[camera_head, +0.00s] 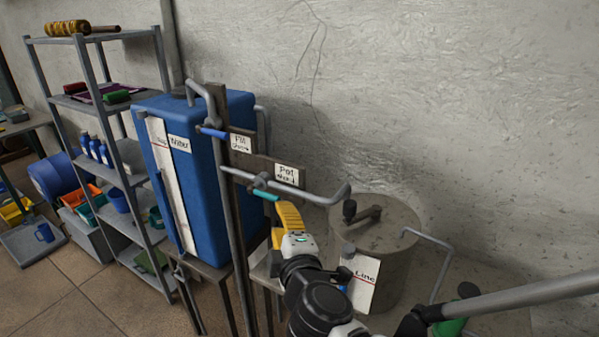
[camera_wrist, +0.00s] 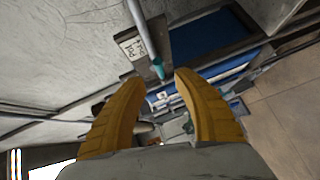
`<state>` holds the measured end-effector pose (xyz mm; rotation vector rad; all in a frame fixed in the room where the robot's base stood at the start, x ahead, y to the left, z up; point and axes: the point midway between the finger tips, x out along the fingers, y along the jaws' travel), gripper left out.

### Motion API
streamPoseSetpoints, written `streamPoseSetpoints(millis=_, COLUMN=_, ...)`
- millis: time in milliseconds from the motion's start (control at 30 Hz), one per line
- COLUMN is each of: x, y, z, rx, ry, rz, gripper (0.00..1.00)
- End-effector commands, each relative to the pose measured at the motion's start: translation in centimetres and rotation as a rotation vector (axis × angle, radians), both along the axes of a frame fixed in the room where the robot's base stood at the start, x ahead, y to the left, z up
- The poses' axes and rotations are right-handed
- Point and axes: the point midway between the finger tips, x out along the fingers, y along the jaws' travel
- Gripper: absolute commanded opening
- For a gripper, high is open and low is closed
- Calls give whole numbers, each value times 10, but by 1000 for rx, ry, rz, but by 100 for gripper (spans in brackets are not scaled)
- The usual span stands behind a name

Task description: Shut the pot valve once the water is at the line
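The pot valve's teal handle (camera_head: 266,193) sits on a grey pipe below a white "Pot" label (camera_head: 287,175). The pipe bends right toward a grey round pot (camera_head: 400,245). A white card (camera_head: 360,278) with a red mark and "Line" is on the pot's front; I cannot see the water level. My gripper (camera_head: 288,212) has yellow fingers just below and right of the handle. In the wrist view, my gripper (camera_wrist: 158,85) is open. The handle (camera_wrist: 157,68) points toward the gap between the fingertips, with nothing held.
A blue tank (camera_head: 215,200) labelled "Water" stands left of the post. A second valve with a blue handle (camera_head: 212,132) is above, by the "Fill" label (camera_head: 241,143). A metal shelf (camera_head: 130,180) holds bottles and brushes. The wall is close behind.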

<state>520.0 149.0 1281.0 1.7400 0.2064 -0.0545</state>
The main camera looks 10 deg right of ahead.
Motion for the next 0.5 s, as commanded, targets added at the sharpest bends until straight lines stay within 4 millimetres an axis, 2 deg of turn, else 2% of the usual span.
streamPoseSetpoints(millis=67, x=2, y=10, z=4, rx=-30, ry=-21, rz=28, gripper=37)
streamPoseSetpoints(millis=167, x=10, y=12, z=1, rx=-40, ry=-27, rz=32, gripper=37)
streamPoseSetpoints(millis=500, x=75, y=19, z=-8, rx=-37, ry=-26, rz=29, gripper=37)
